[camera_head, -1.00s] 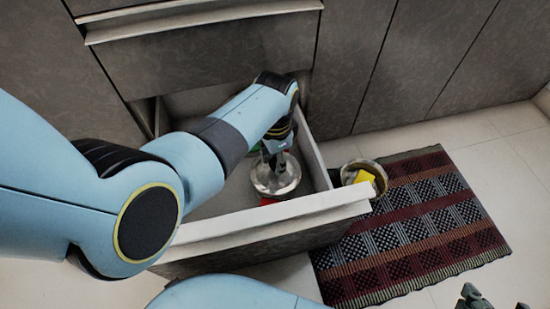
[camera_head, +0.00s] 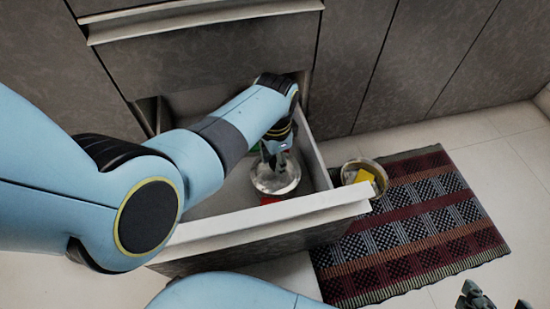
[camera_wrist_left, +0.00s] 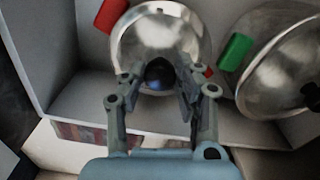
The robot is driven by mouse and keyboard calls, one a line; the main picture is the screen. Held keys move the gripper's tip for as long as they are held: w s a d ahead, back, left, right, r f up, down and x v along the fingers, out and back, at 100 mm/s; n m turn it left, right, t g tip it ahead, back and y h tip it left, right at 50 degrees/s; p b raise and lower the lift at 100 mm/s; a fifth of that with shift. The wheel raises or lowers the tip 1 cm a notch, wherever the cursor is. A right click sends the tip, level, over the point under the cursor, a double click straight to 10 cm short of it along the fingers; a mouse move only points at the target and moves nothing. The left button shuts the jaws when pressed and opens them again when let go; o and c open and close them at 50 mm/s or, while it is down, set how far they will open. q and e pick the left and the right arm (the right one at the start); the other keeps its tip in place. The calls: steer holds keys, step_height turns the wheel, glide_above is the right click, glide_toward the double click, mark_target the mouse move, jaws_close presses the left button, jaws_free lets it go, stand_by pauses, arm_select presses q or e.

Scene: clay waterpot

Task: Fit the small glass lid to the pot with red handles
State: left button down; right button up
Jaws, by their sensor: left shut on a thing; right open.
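The pot with red handles sits in the open drawer. In the left wrist view its red handles (camera_wrist_left: 110,15) show at the upper left and at the right, beside the shiny round lid (camera_wrist_left: 140,45). In the head view the lid (camera_head: 275,180) lies under my left gripper (camera_head: 273,155), with a bit of red at its near edge. My left gripper, also in the left wrist view (camera_wrist_left: 160,82), is shut on the lid's dark knob (camera_wrist_left: 159,70). The lid covers the pot's opening; I cannot tell whether it touches the rim all round. My right gripper (camera_head: 498,303) is open and empty at the lower right.
A second shiny pot or lid (camera_wrist_left: 275,60) with a green handle (camera_wrist_left: 235,52) and dark knob lies beside it. The drawer's front (camera_head: 270,220) stands nearest.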

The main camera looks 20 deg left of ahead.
arm_select(q)
steer(key=shift+f, duration=0.1)
stand_by(0.3)
steer(key=c, duration=0.9)
jaws_free()
